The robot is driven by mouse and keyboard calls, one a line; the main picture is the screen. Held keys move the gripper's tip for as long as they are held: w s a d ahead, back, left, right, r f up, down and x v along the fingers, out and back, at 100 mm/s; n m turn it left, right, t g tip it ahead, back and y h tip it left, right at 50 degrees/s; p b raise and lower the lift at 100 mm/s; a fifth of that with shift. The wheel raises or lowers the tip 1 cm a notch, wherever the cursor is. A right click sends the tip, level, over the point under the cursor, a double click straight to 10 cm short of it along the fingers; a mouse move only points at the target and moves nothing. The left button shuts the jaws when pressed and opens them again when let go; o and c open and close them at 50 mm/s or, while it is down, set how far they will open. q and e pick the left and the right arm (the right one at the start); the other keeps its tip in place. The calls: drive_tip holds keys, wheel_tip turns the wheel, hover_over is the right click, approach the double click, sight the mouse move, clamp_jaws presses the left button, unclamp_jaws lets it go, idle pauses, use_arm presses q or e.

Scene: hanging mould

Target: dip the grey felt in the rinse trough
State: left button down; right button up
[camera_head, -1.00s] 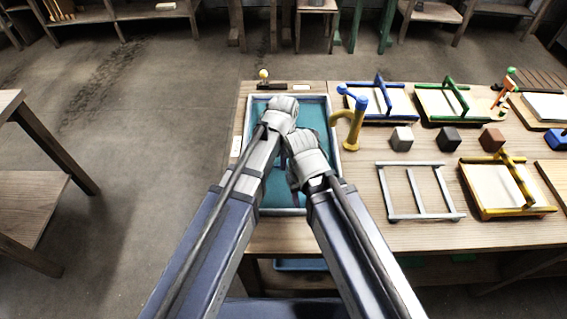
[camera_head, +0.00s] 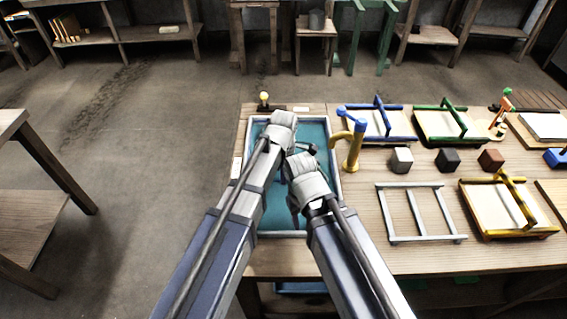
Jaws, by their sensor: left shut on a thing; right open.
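The rinse trough (camera_head: 334,200) is a pale blue-rimmed basin with a teal inside, at the left end of the table. My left gripper (camera_head: 284,119) is over its far part. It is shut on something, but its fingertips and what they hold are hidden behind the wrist. My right gripper (camera_head: 305,166) is open over the middle of the trough, nearer to me and to the right. I cannot make out a grey felt; it may be hidden behind my grippers. I cannot tell whether anything touches the bottom of the trough.
A yellow tap with a blue top (camera_head: 352,150) stands at the trough's right edge. Right of it are a grey block (camera_head: 401,160), a black block (camera_head: 447,160) and a brown block (camera_head: 490,160). A grey frame (camera_head: 388,217) and a yellow-framed mould (camera_head: 470,210) lie nearer me. Floor is clear at left.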

use_arm(q)
drive_tip(key=shift+s, duration=1.45)
drive_tip(key=shift+w, duration=0.15)
drive_tip(key=shift+w, duration=1.4)
drive_tip(key=shift+s, duration=0.1)
drive_tip(key=shift+s, duration=1.45)
